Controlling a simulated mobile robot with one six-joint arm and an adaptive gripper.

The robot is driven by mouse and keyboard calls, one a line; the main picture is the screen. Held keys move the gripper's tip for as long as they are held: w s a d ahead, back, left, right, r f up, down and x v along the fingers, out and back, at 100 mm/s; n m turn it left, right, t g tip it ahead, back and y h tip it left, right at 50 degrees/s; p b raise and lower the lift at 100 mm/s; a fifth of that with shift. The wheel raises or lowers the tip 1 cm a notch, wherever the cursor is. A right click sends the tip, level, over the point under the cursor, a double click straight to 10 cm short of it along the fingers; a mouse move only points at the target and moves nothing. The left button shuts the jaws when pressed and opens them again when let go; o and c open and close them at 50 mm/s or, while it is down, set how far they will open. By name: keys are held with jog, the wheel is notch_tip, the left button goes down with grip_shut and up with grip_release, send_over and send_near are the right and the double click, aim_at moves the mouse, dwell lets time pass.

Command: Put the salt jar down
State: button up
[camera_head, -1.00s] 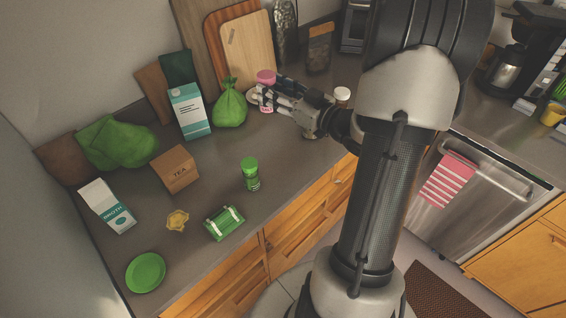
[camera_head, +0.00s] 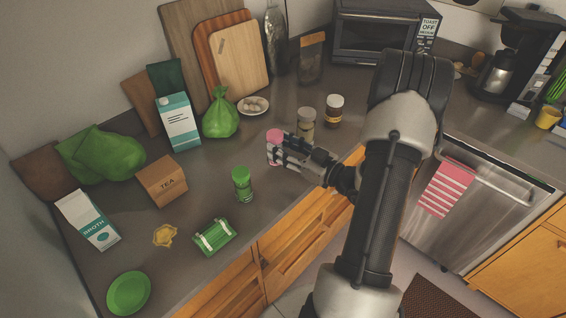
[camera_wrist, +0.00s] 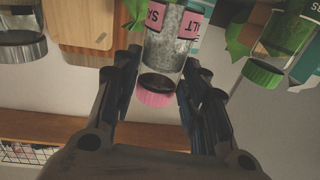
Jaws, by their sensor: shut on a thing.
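The salt jar (camera_head: 270,152), clear with a pink lid and pink label, is in my gripper (camera_head: 276,150) over the middle of the counter. In the wrist view the jar (camera_wrist: 172,42) shows upside down, between the two fingers of my gripper (camera_wrist: 160,85), with its pink lid towards me. My gripper is shut on it. The jar looks upright in the head view. Its base is partly hidden, and I cannot tell whether it touches the counter (camera_head: 215,165).
A green-lidded jar (camera_head: 242,185) stands just front-left of the salt jar. A beige jar (camera_head: 306,126) and a brown jar (camera_head: 334,111) stand to the right. A green bag (camera_head: 220,118) and a small plate (camera_head: 254,112) are behind. A green container (camera_head: 214,238) lies nearer the front edge.

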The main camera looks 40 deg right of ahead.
jog(key=shift+f+b, duration=0.7)
jog(key=shift+f, duration=1.45)
jog(key=shift+f, duration=0.2)
jog(key=o, duration=1.4)
jog(key=shift+r, duration=0.25)
jog(key=s+d+p, duration=0.2)
jog(key=s, duration=0.9)
jog(key=shift+s, duration=0.4)
jog(key=shift+d+f, duration=0.1)
jog(key=shift+d, duration=0.05)
